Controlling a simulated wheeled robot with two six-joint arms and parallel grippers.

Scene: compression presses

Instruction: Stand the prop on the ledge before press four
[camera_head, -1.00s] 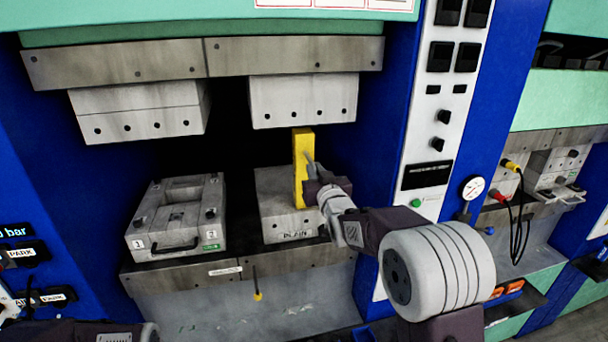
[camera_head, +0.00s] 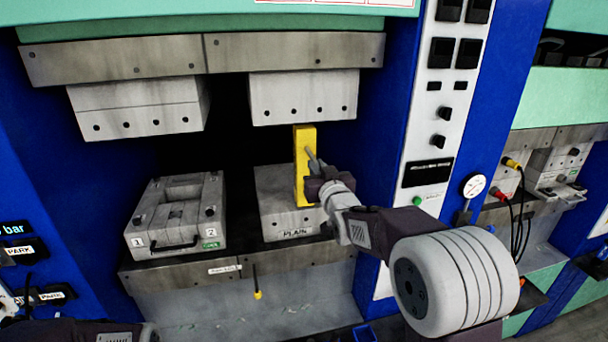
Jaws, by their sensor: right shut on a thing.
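The prop is a yellow upright block (camera_head: 304,150). My right gripper (camera_head: 312,172) is shut on it and holds it upright in front of the right-hand mould block, marked PLAIN (camera_head: 277,218), and below the right upper block (camera_head: 304,98). The prop's lower end overlaps the PLAIN block's front; I cannot tell whether it touches the block or the ledge. The ledge (camera_head: 190,272) is the metal front edge of the press bed, below both blocks. Of my left arm only a dark part shows at the bottom left; its gripper is not in view.
A left mould (camera_head: 176,215) with a handle and tags 1 and 2 stands on the bed under another upper block (camera_head: 138,107). A yellow-tipped cord (camera_head: 257,294) hangs below the ledge. The control column (camera_head: 430,150) and a gauge (camera_head: 474,186) stand to the right.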

